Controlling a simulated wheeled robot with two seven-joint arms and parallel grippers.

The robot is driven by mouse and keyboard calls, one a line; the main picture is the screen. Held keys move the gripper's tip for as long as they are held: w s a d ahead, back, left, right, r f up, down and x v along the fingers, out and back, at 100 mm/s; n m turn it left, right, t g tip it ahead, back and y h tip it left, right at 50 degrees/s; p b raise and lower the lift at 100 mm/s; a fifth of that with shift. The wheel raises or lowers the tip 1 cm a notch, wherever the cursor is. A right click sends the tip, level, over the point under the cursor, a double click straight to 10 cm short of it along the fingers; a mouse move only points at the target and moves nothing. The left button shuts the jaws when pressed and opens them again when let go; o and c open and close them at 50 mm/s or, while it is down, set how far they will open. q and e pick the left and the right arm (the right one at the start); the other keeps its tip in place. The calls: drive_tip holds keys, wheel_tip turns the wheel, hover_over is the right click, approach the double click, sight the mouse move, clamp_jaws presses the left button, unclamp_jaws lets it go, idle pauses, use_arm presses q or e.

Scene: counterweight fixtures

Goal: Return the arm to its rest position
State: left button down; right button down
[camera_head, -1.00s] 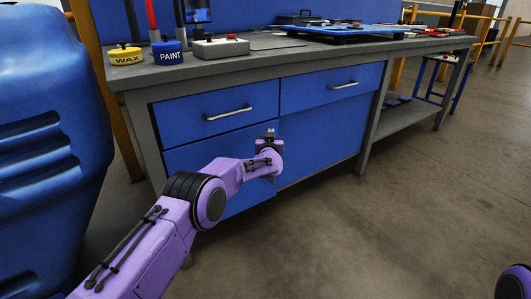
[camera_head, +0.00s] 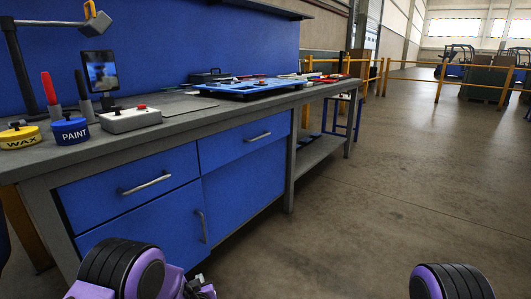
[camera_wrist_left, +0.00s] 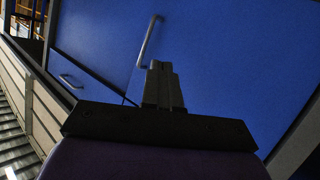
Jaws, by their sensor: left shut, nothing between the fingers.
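My left arm is purple with black joints and comes in at the bottom left of the head view. My left gripper (camera_head: 200,284) is low in front of the workbench's blue cabinet, near the bottom edge of the picture. In the left wrist view the gripper (camera_wrist_left: 160,68) has its dark fingers together, with nothing between them, in front of a blue cabinet door (camera_wrist_left: 220,50) with a grey handle (camera_wrist_left: 150,40). Of my right arm only a purple and black joint shows at the bottom right; its gripper is out of view.
The grey workbench (camera_head: 185,128) has blue drawers and a door below. On it stand a yellow WAX tin (camera_head: 18,137), a blue PAINT tin (camera_head: 70,130), a white box with a red button (camera_head: 130,120) and a blue tray (camera_head: 245,90). Open concrete floor (camera_head: 370,190) lies right.

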use_arm(q)
drive_tip(key=s+a+f+g, duration=0.25)
drive_tip(key=s+f, duration=0.25)
drive_tip(key=s, duration=0.5)
drive_tip(key=s+a+f+g, duration=0.25)
drive_tip(key=s+f, duration=0.25)
drive_tip(key=s, duration=0.6)
drive_tip(key=s+a+f+n+g, duration=0.15)
drive_tip(key=s+g, duration=0.35)
drive_tip(key=s, duration=1.7)
wheel_tip(320, 180, up, 25)
drive_tip(key=w+p, duration=0.1)
drive_tip(key=p, duration=2.3)
drive_tip(key=shift+a+h+p, duration=0.3)
